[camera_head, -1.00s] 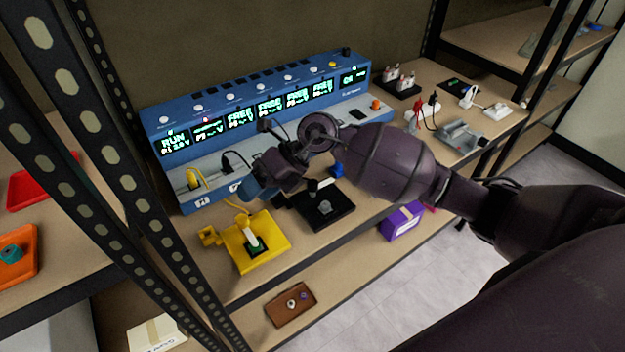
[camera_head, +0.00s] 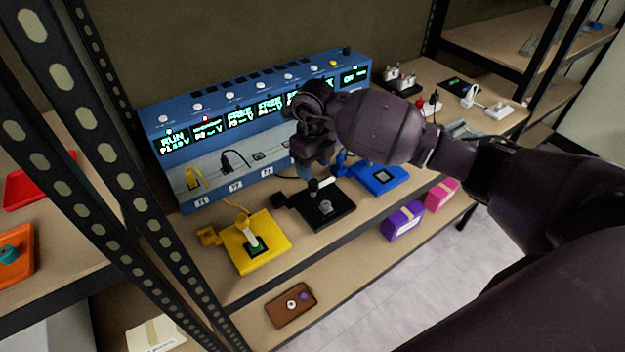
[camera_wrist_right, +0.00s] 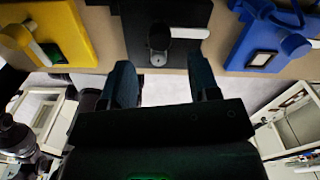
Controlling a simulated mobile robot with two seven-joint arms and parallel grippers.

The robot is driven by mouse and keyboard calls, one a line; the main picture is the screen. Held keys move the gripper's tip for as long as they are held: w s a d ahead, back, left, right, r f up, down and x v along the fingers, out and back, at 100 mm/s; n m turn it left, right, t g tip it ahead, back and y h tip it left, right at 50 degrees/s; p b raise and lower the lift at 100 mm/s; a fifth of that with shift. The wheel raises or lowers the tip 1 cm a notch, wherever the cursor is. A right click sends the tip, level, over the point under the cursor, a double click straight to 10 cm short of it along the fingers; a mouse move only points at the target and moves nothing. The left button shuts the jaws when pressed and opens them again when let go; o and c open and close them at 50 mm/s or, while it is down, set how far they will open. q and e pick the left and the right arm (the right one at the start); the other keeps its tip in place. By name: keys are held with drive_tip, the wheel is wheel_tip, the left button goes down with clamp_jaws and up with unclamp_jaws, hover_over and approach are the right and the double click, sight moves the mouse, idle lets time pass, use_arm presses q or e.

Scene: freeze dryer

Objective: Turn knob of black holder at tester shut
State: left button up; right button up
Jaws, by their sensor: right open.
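The black holder (camera_head: 341,205) sits on the tester shelf in front of the blue tester (camera_head: 262,93), between the yellow and blue holders. It also shows at the top of the right wrist view (camera_wrist_right: 134,30). Its dark knob (camera_wrist_right: 160,36) has a white lever (camera_wrist_right: 190,33) pointing to the right in that view. The lever also shows in the head view (camera_head: 321,184). My right gripper (camera_head: 312,170) is above and behind the holder, open and empty. In the wrist view its fingers (camera_wrist_right: 163,78) are apart, short of the knob. My left gripper is not in view.
The yellow holder (camera_head: 270,250) stands to the left and the blue holder (camera_head: 395,182) to the right. Cables (camera_head: 232,160) run from the tester. Purple (camera_head: 403,222) and pink (camera_head: 441,194) boxes and a brown tray (camera_head: 283,318) are on the lower shelf. Rack posts stand at left.

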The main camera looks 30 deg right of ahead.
sight(313, 182)
drive_tip(key=shift+f+b, duration=0.3)
drive_tip(key=shift+f, duration=2.4)
drive_tip(key=c, duration=0.9)
